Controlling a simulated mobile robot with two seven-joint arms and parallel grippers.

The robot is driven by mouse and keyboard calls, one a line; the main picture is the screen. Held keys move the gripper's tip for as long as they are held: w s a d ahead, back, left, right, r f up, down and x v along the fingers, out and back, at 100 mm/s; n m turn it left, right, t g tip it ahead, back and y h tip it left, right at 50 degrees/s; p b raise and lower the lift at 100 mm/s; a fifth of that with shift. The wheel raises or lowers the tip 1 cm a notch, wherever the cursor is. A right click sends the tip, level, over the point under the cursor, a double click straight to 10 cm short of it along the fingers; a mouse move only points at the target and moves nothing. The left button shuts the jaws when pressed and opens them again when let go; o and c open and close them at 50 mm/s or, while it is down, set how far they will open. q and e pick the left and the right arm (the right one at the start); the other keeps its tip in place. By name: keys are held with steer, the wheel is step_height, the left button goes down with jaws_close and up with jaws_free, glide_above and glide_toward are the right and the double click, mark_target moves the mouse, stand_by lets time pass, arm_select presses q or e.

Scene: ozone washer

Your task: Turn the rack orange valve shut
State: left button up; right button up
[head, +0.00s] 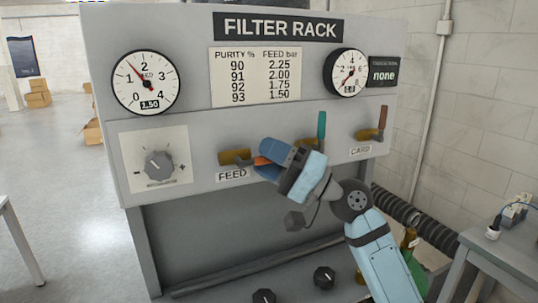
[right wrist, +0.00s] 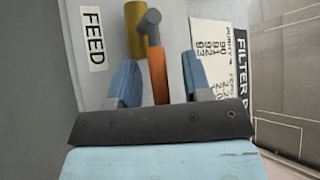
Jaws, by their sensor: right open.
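The orange valve lever (head: 262,161) is on the rack front beside the FEED label (head: 232,175), at the right of a brass fitting (head: 234,157). It points roughly sideways, and my gripper hides part of it. In the right wrist view the orange lever (right wrist: 159,75) runs from a grey pivot down between my fingers, with the brass fitting (right wrist: 134,30) behind. My right gripper (head: 265,158) is open, its blue fingers on either side of the lever; I cannot tell whether they touch it. My left gripper is not in view.
A teal lever (head: 321,125) stands upright close above my right gripper. A brown lever (head: 382,117) stands upright above the CARD label (head: 360,150). A grey knob (head: 158,165) is at the left, below a gauge (head: 146,82). A side table (head: 500,240) stands at the right.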

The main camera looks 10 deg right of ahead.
steer(key=shift+c, duration=0.4)
jaws_close()
steer(key=shift+r, duration=0.1)
